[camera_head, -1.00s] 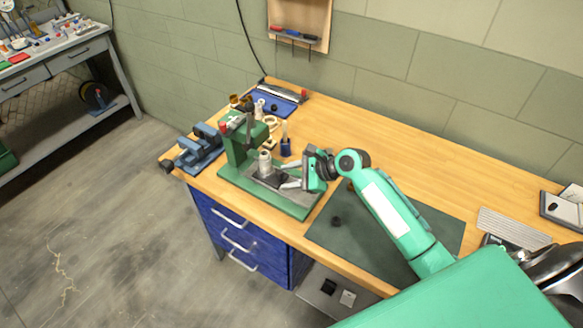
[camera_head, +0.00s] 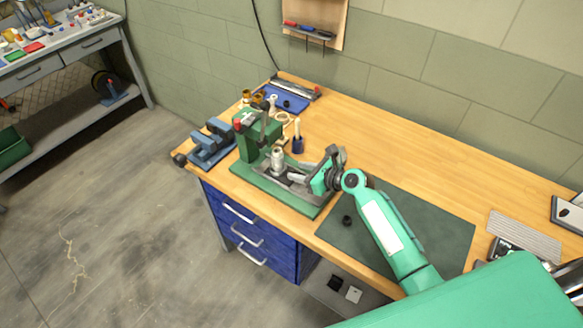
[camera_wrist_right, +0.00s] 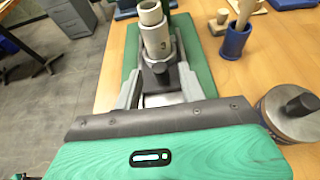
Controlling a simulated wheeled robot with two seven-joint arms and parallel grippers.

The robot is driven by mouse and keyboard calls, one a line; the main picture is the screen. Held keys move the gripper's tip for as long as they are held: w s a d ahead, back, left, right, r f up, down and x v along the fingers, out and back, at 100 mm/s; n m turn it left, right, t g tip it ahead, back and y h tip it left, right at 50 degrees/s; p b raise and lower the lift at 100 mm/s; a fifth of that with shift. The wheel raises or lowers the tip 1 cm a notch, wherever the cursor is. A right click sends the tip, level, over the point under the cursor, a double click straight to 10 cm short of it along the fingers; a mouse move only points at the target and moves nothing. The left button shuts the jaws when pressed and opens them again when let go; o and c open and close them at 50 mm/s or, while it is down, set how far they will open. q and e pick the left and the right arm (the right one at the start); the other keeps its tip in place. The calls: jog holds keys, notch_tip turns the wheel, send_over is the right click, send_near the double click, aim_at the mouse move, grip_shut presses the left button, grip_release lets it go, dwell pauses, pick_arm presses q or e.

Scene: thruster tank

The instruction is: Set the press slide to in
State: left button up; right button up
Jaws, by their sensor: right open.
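The green press (camera_head: 258,136) stands on its green base plate (camera_head: 262,187) near the front left of the wooden bench. Its slide (camera_head: 297,180) is a grey plate low on the base, with a metal cylinder (camera_head: 277,160) standing at its press end. In the right wrist view the cylinder (camera_wrist_right: 154,32) stands upright behind a dark knob (camera_wrist_right: 160,72) on the slide. My right gripper (camera_head: 300,183) is open, its fingers low over the base plate. In the wrist view its two fingers lie either side of the slide, with the knob between them; contact is unclear. My left gripper is out of view.
A blue vise (camera_head: 211,144) stands left of the press. A blue cup (camera_head: 298,145) stands behind it, and a blue tray (camera_head: 290,103) lies farther back. A dark mat (camera_head: 350,240) with a small black part lies to the right. The bench's back middle is clear.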

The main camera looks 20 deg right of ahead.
aim_at(293, 170)
jog(key=shift+x, duration=1.95)
jog(key=shift+s, duration=0.1)
jog(key=shift+c, duration=0.2)
